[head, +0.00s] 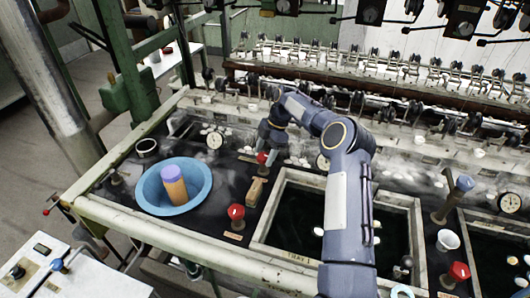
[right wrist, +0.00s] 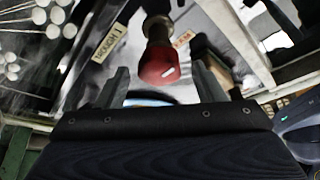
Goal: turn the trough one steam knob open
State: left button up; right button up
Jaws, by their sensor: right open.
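A red knob (head: 262,157) on a dark stem stands on the dark bench top, near the far left corner of the square trough (head: 270,222). My right gripper (head: 271,159) reaches down right beside it, with its jaws open. In the right wrist view the red knob (right wrist: 160,68) lies between the two spread fingers, with a gap on each side. It has a small white mark on its face. A second red knob (head: 236,212) stands nearer, left of the trough. My left gripper is out of view.
A blue basin (head: 146,193) holds an orange cylinder with a purple top (head: 174,184). Reeling fittings (head: 390,72) line the rear.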

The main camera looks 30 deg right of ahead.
jog(key=shift+r, duration=0.1)
jog(key=v, duration=0.7)
jog(key=shift+d+r, duration=0.2)
jog(key=shift+r, duration=0.05)
jog(key=s+a+r+m+t+h, duration=0.2)
jog(key=s+a+r+m, duration=0.5)
jog(key=s+a+r, duration=0.55)
jog(key=s+a+f+m+t, duration=0.1)
jog(key=s+m, duration=0.3)
jog(key=s, duration=0.4)
jog(key=s+a+f+m+t+y, duration=0.1)
jog(key=s+a+f+m, duration=0.2)
jog(key=s, duration=0.5)
jog(key=s+a+f+m+t, duration=0.1)
jog(key=s+a+m, duration=0.3)
jog(key=s, duration=0.5)
jog(key=shift+f+m, duration=0.6)
jog(key=shift+f, duration=0.2)
